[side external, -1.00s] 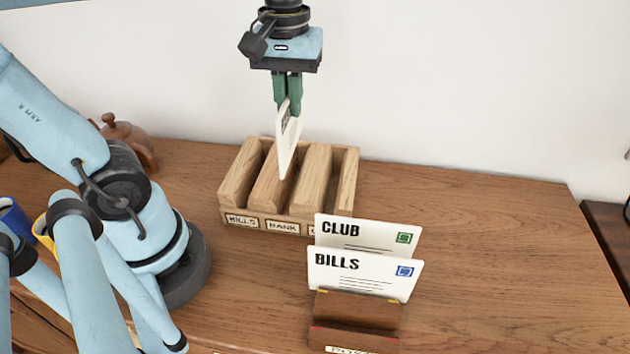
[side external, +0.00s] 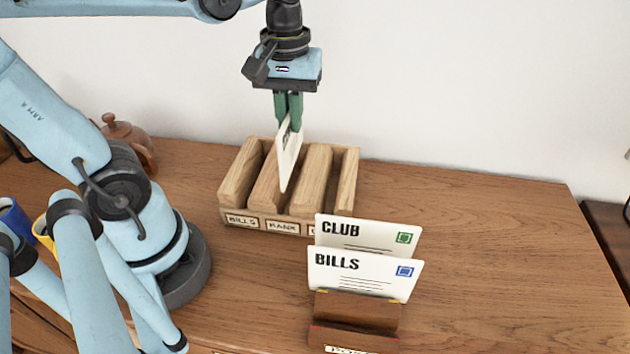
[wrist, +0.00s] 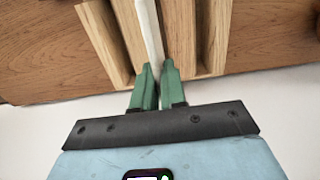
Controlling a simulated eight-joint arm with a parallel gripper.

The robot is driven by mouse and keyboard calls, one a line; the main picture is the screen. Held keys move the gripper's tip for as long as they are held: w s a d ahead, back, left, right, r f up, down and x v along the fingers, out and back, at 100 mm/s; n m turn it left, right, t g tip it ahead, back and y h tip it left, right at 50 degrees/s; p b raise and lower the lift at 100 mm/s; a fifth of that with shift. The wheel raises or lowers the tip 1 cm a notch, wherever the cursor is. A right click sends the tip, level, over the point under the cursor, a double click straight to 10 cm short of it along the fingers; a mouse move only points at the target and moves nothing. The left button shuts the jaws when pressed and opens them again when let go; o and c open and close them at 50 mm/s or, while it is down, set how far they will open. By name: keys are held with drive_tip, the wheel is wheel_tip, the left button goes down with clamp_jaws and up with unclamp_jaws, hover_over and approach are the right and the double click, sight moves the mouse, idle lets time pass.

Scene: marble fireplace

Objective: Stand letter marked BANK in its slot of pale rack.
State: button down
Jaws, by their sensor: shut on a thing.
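My gripper (side external: 289,108) is shut on a white letter (side external: 289,163), seen nearly edge-on, so its marking cannot be read. The letter hangs over the pale rack (side external: 240,217), tilted a little in the picture. Its lower end shows in front of the rack's middle blocks, near the slot above the BANK label (side external: 283,227). I cannot tell whether its lower edge is inside the slot. In the wrist view the letter (wrist: 149,35) runs from between the green fingers (wrist: 157,88) over the gap between two wooden blocks.
A dark wooden holder (side external: 357,312) in front holds the CLUB letter (side external: 335,229) and the BILLS letter (side external: 340,265). A blue mug (side external: 14,222) and a yellow mug (side external: 42,232) are at far left. The table's right side is clear.

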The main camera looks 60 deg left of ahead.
sight(292, 152)
drive_tip(key=shift+f, duration=0.25)
drive_tip(key=shift+f, duration=0.7)
drive_tip(key=shift+f, duration=0.4)
idle(0.3)
drive_tip(key=shift+f, duration=0.65)
drive_tip(key=shift+f, duration=0.85)
drive_tip(key=shift+f, duration=0.7)
drive_tip(key=shift+f, duration=0.25)
drive_tip(key=c, duration=1.1)
unclamp_jaws()
